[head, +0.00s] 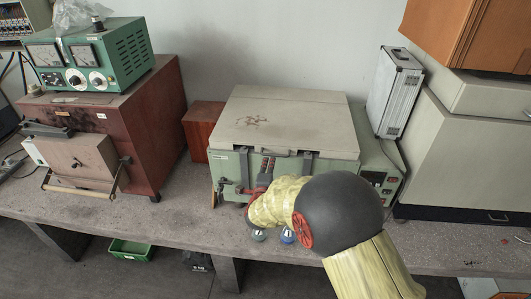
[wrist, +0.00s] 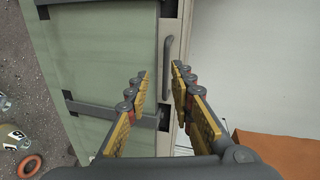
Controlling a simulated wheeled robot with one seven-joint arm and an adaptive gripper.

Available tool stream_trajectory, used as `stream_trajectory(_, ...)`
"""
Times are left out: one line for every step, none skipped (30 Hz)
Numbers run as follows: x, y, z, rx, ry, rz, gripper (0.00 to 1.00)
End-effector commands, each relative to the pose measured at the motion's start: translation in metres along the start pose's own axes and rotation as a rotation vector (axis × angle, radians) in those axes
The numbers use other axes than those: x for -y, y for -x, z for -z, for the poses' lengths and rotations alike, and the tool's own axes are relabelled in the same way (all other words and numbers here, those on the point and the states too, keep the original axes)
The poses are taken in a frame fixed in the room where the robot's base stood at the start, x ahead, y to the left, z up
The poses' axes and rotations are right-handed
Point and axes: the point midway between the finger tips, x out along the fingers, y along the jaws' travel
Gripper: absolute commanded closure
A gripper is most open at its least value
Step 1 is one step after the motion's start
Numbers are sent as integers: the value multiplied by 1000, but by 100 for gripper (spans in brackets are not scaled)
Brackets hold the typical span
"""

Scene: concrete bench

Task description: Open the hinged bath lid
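The bath (head: 232,170) is a pale green box on the bench, and its light grey lid (head: 290,115) lies flat and shut on top. A dark handle (head: 275,153) sits on the lid's front edge; it also shows in the wrist view (wrist: 167,42). My gripper (head: 267,166) is at the bath's front, just below the handle. In the wrist view my gripper (wrist: 160,70) is open and empty. The handle appears beyond the fingertips, roughly in line with the gap between them. I cannot tell whether any finger touches it. My arm hides part of the bath's lower front.
A red-brown furnace (head: 150,125) with a green meter box (head: 125,60) stands left. A silver case (head: 395,92) stands behind right, near grey cabinets (head: 455,150). Small jars (head: 258,235) sit near the bench's front edge. Bare bench (head: 165,222) lies to the left front.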

Motion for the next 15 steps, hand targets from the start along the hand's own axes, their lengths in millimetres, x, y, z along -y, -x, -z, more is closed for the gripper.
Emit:
stream_trajectory(6,0,3,-10,-29,21,77)
stream_trajectory(7,0,4,-12,-43,27,77)
stream_trajectory(8,-1,4,-12,-56,30,77)
stream_trajectory(8,-2,4,-12,-63,29,77)
stream_trajectory(8,-4,4,-12,-66,29,77)
stream_trajectory(8,-7,4,-12,-68,28,77)
stream_trajectory(8,-10,4,-12,-68,27,77)
stream_trajectory(8,-14,4,-12,-67,26,77)
stream_trajectory(8,-19,4,-12,-67,27,77)
stream_trajectory(8,-24,4,-12,-67,27,77)
stream_trajectory(8,-28,5,-13,-66,26,77)
stream_trajectory(9,-35,4,-12,-66,27,77)
stream_trajectory(8,-39,4,-11,-65,26,77)
stream_trajectory(8,-44,4,-11,-65,26,77)
stream_trajectory(9,-50,4,-11,-65,26,77)
